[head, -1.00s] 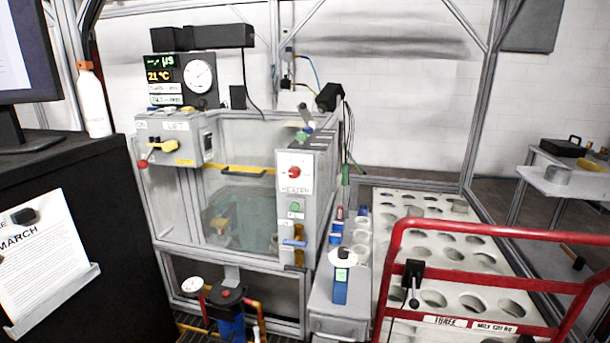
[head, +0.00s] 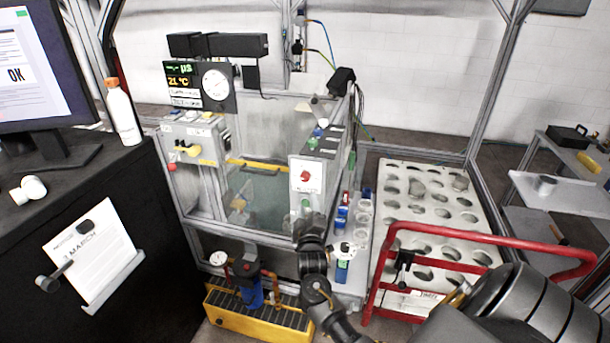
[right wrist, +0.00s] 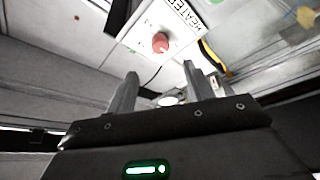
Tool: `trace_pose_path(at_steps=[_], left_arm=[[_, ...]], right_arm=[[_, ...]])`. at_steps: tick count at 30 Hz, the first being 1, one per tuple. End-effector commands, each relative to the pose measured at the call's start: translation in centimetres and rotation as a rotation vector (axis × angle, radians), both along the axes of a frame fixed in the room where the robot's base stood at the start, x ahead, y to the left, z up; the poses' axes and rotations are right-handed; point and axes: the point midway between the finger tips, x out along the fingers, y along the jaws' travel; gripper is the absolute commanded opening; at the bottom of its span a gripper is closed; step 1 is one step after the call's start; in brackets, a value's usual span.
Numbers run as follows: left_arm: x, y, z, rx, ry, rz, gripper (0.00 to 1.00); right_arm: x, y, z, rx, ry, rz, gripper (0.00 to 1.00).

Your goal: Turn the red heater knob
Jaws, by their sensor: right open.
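The red heater knob (head: 306,176) sits on a white panel on the front of the grey control box (head: 328,176), right of the water tank. In the right wrist view the knob (right wrist: 160,42) lies just beyond the fingertips, beside the HEATER label (right wrist: 182,14). My right gripper (head: 308,218) is below the knob in the head view. In its wrist view the right gripper (right wrist: 160,70) is open, its two fingers apart with nothing between them. The knob looks apart from both fingers. My left gripper is not in view.
A red rail (head: 480,233) stands at the right, before a white rack (head: 400,182) with round holes. The tank (head: 258,190) is left of the control box. A black cabinet (head: 150,230) with a monitor (head: 45,65) stands at the left.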

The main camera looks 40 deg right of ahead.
Motion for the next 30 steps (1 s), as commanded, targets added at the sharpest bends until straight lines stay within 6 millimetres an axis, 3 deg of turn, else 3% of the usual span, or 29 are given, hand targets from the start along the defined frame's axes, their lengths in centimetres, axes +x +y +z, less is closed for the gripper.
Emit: trace_pose_path(at_steps=[8, 21, 30], left_arm=[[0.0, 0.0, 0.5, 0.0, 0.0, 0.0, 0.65], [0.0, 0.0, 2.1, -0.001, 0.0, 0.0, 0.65], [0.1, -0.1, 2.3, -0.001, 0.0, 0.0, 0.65]], right_arm=[[1.4, -1.0, 0.6, -0.002, 0.0, -0.001, 0.52], [7.4, -5.4, 2.0, 0.0, 0.0, -0.001, 0.52], [8.5, -6.2, 2.2, 0.001, 0.002, 0.001, 0.52]])
